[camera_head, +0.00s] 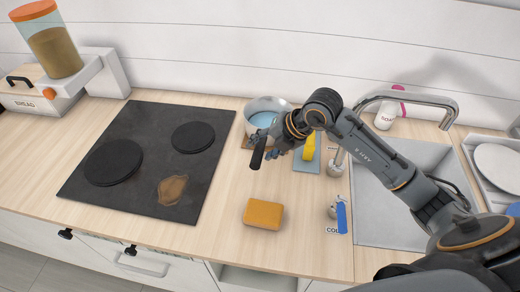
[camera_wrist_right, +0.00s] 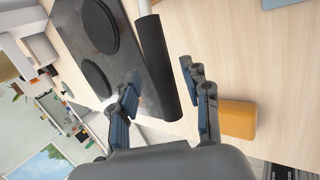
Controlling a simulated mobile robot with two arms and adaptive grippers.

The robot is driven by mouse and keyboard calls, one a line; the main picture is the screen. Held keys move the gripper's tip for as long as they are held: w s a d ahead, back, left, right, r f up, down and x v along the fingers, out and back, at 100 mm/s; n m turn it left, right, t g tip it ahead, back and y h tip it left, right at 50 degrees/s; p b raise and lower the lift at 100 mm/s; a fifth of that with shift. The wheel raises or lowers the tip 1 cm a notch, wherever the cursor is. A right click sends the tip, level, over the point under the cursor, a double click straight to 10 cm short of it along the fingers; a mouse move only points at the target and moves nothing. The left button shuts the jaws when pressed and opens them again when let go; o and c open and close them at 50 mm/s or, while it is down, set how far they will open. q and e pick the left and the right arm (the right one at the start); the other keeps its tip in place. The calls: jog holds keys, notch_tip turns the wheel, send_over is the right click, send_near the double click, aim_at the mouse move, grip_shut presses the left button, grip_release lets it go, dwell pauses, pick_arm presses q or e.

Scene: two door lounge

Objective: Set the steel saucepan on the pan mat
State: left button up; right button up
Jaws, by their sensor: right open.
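The steel saucepan (camera_head: 259,122), with pale blue inside, stands at the back of the counter, right of the hob. Its black handle (camera_head: 258,152) points toward the front. My right gripper (camera_head: 275,153) is open at the handle. In the right wrist view the handle (camera_wrist_right: 153,50) runs between the spread fingers (camera_wrist_right: 160,72), with a gap to the right finger. A flat blue-grey piece (camera_head: 306,166) lies right of the pan, under a yellow object; I cannot tell whether it is the pan mat. My left gripper is not in view.
The black hob (camera_head: 140,180) has two dark plates and a brown stain (camera_head: 173,190). An orange sponge (camera_head: 263,214) lies on the counter in front. The sink (camera_head: 385,215) and tap (camera_head: 410,97) are at right. A jar (camera_head: 52,45) and bread box stand at back left.

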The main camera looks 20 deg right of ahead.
jog(key=b+v, duration=0.1)
jog(key=v, duration=0.9)
jog(key=shift+b, duration=0.35)
jog(key=shift+s+r, duration=0.1)
jog(key=shift+r, duration=0.05)
